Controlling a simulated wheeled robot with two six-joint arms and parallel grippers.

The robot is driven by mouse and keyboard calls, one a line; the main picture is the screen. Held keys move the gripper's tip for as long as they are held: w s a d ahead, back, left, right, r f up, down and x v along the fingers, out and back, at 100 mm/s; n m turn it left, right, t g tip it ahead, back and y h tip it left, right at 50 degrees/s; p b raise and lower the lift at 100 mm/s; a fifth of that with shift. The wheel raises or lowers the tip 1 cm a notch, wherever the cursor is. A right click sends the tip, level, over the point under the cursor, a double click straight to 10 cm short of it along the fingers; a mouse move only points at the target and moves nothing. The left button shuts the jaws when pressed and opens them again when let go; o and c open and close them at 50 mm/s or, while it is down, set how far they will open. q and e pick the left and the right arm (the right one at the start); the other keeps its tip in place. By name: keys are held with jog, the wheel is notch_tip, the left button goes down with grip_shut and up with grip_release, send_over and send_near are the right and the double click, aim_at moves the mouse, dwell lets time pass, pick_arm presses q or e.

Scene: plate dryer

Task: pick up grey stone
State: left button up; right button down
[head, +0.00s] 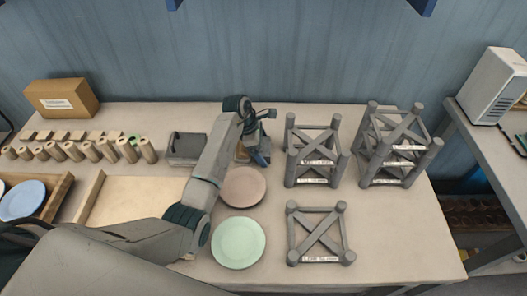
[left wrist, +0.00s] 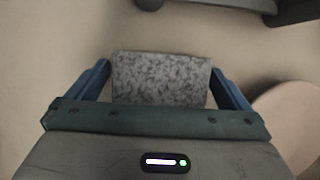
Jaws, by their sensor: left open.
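The grey stone (left wrist: 162,78) is a speckled rectangular block in the left wrist view. It lies between the two blue fingers of my left gripper (left wrist: 160,82), one finger on each side. The gripper is open, and I cannot tell whether either finger touches the stone. In the head view my left gripper (head: 258,156) points down at the table behind the pink plate. The stone is mostly or wholly hidden there by the gripper and arm. My right gripper is not in view.
A pink plate (head: 243,187) and a green plate (head: 238,243) lie in front. Grey racks (head: 318,180) stand close on the right. A dark grey tray (head: 186,158) is to the left. Wooden pegs and a cardboard box (head: 62,98) are further left.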

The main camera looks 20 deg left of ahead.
pick_arm(q)
jog(key=c, duration=0.9)
jog(key=shift+r, duration=0.1)
jog(key=shift+c, duration=1)
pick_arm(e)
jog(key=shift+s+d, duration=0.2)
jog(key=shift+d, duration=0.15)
pick_arm(q)
notch_tip(320, 180, up, 9)
jog(key=p, duration=0.6)
jog(key=shift+r, duration=0.55)
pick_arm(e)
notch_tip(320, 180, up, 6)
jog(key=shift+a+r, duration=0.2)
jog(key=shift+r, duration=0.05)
pick_arm(q)
jog(key=shift+f, duration=0.1)
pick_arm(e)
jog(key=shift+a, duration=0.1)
